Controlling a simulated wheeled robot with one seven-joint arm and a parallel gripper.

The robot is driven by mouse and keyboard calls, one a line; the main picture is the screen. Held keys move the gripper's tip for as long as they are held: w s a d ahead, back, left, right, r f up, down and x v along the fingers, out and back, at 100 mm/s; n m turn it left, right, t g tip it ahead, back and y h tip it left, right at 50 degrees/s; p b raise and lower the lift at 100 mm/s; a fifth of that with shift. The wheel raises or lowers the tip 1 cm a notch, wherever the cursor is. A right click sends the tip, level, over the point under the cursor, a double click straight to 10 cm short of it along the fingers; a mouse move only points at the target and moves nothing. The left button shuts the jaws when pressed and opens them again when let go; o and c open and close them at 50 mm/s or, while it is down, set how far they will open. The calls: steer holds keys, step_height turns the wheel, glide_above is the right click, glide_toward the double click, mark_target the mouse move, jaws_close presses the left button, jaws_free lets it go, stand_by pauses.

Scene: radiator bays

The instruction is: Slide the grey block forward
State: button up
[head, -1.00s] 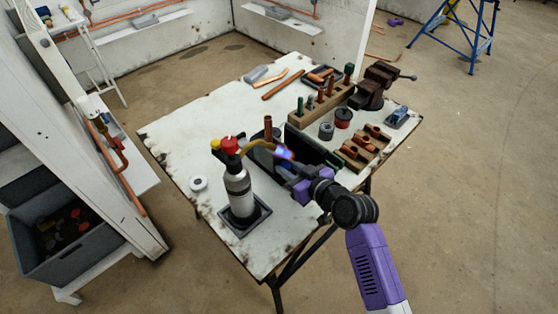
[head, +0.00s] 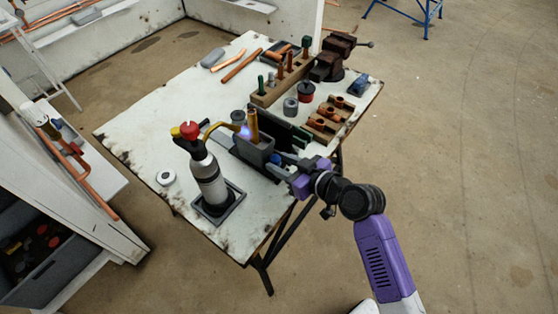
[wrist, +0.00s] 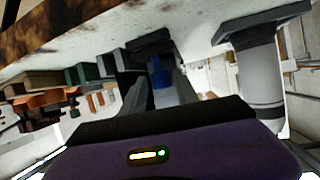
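The grey block (head: 255,151) stands on the white table near its front edge, beside the torch bottle (head: 209,178). A copper tube (head: 253,124) stands upright at the block. The torch's curved nozzle (head: 222,125) ends in a blue flame (head: 244,133) close by this tube. My gripper (head: 276,165) reaches in from the right, its fingers just beside the block. The fingers look apart, with a small blue part (wrist: 160,78) between them in the wrist view. I cannot tell whether they touch it or the block.
The bottle stands in a dark square tray (head: 217,205). A wooden rack (head: 283,82) of upright tools, a vise (head: 333,58) and wooden blocks with copper fittings (head: 326,120) are behind and right. Dark green panels (head: 287,133) stand just behind the block. The table's left is mostly clear.

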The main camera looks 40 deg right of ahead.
steer(key=shift+o, duration=0.8)
steer(key=shift+r, duration=0.1)
steer(key=b+v, duration=0.1)
steer(key=v, duration=0.6)
steer(key=shift+s, duration=0.3)
steer(key=shift+r, duration=0.1)
steer(key=shift+d, duration=0.1)
